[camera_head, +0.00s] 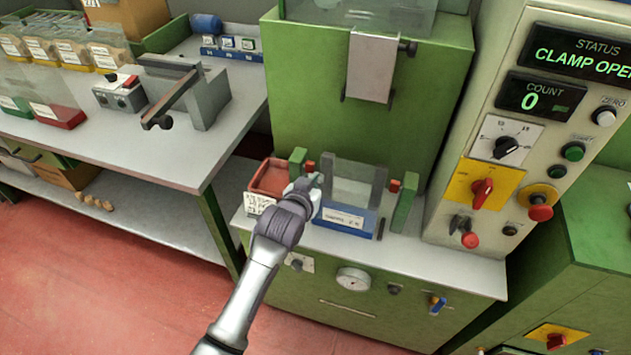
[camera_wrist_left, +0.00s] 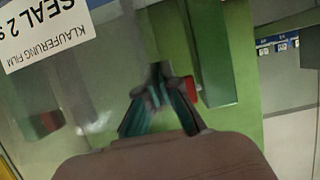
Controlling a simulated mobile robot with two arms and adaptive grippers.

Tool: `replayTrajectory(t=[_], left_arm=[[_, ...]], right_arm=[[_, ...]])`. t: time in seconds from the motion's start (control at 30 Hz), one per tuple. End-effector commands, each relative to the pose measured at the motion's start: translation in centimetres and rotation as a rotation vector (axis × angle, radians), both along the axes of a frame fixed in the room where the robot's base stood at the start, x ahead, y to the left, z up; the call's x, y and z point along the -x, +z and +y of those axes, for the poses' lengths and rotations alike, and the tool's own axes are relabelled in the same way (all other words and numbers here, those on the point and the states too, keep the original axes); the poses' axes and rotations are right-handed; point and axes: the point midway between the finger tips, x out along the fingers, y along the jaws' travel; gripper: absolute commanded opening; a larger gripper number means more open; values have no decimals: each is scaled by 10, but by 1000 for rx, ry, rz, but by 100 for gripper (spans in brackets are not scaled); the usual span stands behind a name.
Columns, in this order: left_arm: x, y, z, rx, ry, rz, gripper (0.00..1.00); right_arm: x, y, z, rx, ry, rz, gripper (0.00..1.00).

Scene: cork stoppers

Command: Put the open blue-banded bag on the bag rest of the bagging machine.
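The open clear bag with a blue band (camera_head: 338,218) and a white label stands upright on the front of the bagging machine (camera_head: 375,110), between two green posts, below the grey spout (camera_head: 371,66). My left gripper (camera_head: 314,184) is at the bag's left edge. In the left wrist view its fingertips (camera_wrist_left: 158,78) come together where the clear film (camera_wrist_left: 90,70) ends, shut on that edge. The bag rest under the bag is mostly hidden, and I cannot tell whether the bag's base touches it. My right gripper is not in view.
A red bin (camera_head: 270,178) stands just left of the left green post (camera_head: 298,160). The right green post (camera_head: 405,203) stands beyond the bag. The control panel (camera_head: 530,130) on the right reads clamp open, count 0. A side table (camera_head: 165,150) holds a sealer and filled bags.

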Motion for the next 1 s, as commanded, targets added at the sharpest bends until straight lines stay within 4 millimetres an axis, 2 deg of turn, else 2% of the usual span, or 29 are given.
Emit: replayTrajectory(t=[0.23,0.4,0.43,0.77,0.87,1.0], left_arm=[[0,-3,0,0,0,1,0],[0,-2,0,0,0,0,29],[0,-2,0,0,0,0,31],[0,2,0,0,0,-1,31],[10,5,3,1,0,0,31],[33,15,11,1,1,2,31]], right_arm=[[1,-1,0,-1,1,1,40],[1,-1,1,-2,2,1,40],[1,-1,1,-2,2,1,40],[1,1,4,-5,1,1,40],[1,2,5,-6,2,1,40],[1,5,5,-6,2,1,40]])
